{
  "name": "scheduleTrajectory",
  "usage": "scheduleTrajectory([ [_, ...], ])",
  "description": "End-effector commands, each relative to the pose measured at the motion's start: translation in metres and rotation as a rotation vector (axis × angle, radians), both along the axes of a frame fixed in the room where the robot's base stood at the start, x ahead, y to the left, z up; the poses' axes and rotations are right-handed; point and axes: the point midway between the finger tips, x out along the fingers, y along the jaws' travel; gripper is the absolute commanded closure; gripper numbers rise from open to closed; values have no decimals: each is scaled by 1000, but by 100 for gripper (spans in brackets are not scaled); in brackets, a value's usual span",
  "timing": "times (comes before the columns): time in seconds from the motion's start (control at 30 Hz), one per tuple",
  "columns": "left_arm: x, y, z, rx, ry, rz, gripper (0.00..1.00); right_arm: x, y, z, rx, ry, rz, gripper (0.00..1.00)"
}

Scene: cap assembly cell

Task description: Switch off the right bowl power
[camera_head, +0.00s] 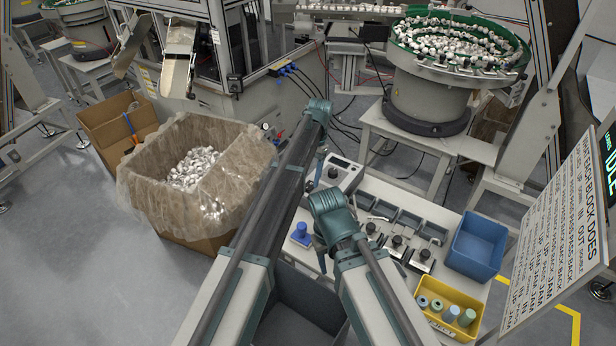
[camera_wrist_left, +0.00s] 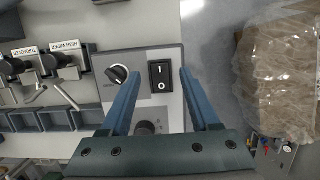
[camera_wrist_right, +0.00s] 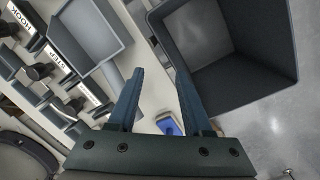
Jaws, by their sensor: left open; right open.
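The right bowl feeder (camera_head: 430,98), a round bowl with a green rim full of white caps, stands on a stand at the upper right. A grey control box (camera_head: 351,172) sits at the bench's back edge. The left wrist view shows its black rocker switch (camera_wrist_left: 160,77) marked I and O, with a dial (camera_wrist_left: 117,75) beside it and another knob (camera_wrist_left: 147,128) below. I cannot tell which side is pressed. My left gripper (camera_wrist_left: 158,78) is open, its fingers either side of the switch in that view, empty. My right gripper (camera_wrist_right: 157,78) is open and empty above the bench.
A blue bin (camera_head: 477,246) and a yellow bin (camera_head: 437,328) stand on the bench's right side. A blue object (camera_wrist_right: 168,125) lies near a dark grey bin (camera_wrist_right: 279,65). A lined carton (camera_head: 140,190) of caps stands left of my left arm.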

Motion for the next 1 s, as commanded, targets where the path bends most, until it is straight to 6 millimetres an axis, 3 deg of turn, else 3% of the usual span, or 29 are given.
scheduleTrajectory([
  [0.03, 2, -1, 13, 0, 0, 0, 38, 0, 0, 13, 0, 0, 0, 50],
  [0.6, 21, -14, 98, 0, 1, -1, 38, 0, 0, 98, 0, 0, 1, 50],
  [0.8, 24, -17, 113, 1, 1, 0, 38, 0, 0, 113, 0, 0, 2, 50],
  [1.0, 25, -17, 113, 1, 1, 0, 38, 0, 0, 113, 0, 0, 2, 50],
])
